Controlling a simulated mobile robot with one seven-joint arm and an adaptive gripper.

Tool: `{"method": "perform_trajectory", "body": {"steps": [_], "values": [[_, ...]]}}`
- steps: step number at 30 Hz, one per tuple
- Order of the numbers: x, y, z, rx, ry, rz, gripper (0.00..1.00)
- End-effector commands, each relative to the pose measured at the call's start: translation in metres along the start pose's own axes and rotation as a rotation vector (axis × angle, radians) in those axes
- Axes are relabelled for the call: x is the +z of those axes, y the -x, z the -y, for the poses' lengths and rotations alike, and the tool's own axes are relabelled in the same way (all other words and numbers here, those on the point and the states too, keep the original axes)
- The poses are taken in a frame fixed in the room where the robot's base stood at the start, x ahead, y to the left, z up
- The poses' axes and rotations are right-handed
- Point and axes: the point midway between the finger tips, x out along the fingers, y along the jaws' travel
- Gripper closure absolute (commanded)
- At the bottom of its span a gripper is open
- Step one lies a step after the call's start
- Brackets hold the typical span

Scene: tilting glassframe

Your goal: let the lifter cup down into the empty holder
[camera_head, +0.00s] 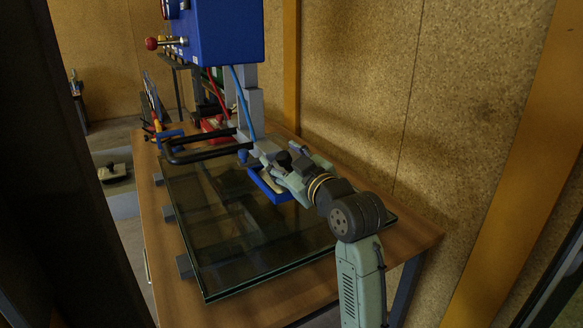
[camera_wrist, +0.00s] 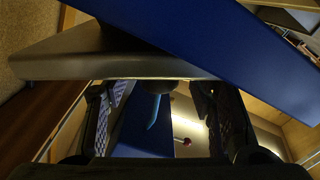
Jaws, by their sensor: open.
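My gripper (camera_head: 268,158) reaches over the far right part of the glass pane, close to the grey column. In the wrist view its two fingers (camera_wrist: 158,112) stand apart. A dark rounded piece (camera_wrist: 160,87) with a light-blue strip under it shows in the gap; I cannot tell if a finger touches it. A blue frame with a pale inside (camera_head: 272,187) is just below my gripper in the head view, over the glass. I cannot tell whether this is the lifter cup or a holder. My gripper and wrist hide part of this area.
The dark glass pane (camera_head: 225,220) lies on a wooden table (camera_head: 165,235). A black bar handle (camera_head: 200,152) stands left of my gripper. A blue box (camera_head: 225,30) with a red-knobbed lever (camera_head: 151,43) hangs above. A grey plate (camera_wrist: 100,62) and a blue slab (camera_wrist: 230,50) loom close in the wrist view.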

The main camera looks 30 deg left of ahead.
Motion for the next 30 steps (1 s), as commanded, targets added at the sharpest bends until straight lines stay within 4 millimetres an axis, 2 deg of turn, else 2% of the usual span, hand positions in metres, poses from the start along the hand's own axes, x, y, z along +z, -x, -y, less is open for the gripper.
{"method": "perform_trajectory", "body": {"steps": [3,9,30], "values": [[-0.0002,-0.0066,0.0,0.001,0.001,0.0,0.5],[0.0003,-0.0066,0.0001,0.001,0.001,0.0,0.5],[0.0003,-0.0063,0.0,0.001,0.001,0.0,0.96]]}}
